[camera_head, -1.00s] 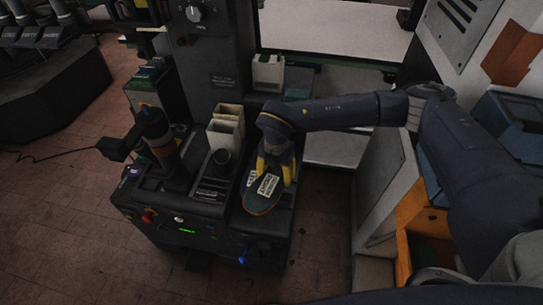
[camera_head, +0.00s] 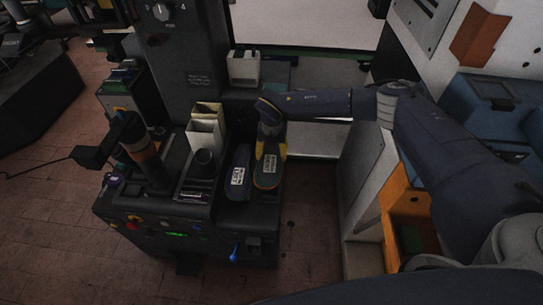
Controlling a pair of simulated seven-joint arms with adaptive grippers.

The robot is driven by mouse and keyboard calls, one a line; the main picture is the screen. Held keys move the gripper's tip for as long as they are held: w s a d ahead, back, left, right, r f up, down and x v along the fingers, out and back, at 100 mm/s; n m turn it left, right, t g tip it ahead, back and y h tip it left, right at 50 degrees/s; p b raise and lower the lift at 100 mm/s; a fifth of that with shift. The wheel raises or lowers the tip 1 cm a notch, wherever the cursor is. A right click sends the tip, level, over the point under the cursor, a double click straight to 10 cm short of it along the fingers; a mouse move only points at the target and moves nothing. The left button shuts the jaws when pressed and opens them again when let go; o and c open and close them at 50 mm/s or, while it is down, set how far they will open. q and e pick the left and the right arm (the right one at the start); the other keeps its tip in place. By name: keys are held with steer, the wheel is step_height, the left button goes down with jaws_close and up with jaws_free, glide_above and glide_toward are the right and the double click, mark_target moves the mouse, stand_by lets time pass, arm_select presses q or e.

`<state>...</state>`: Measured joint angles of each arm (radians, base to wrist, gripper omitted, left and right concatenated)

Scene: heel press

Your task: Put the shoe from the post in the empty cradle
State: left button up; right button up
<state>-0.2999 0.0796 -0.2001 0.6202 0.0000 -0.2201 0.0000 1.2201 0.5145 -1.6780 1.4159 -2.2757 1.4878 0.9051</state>
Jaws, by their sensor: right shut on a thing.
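My right gripper (camera_head: 269,152), with yellow fingers, is shut on a shoe (camera_head: 266,178) with a white label and an orange-edged sole. The held shoe points toward the front, over the right part of the dark machine's top. I cannot tell whether it touches the surface beneath. A second, dark blue shoe (camera_head: 237,181) with a white label lies close beside it on the left. The cradle under the held shoe is hidden by the shoe and gripper. My left gripper is not in view.
The dark machine (camera_head: 212,225) carries a white open bin (camera_head: 203,130), a black round cup (camera_head: 203,163) and a dark cylinder with an orange band (camera_head: 147,160) left of the shoes. An orange-framed box (camera_head: 393,205) stands right. Floor in front is clear.

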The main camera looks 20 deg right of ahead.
steer(key=shift+f, duration=4)
steer(key=shift+f, duration=0.7)
steer(key=o, duration=1.7)
steer(key=shift+f, duration=0.1)
steer(key=shift+c, duration=0.2)
step_height(320, 180, up, 12)
steer(key=shift+r, duration=0.1)
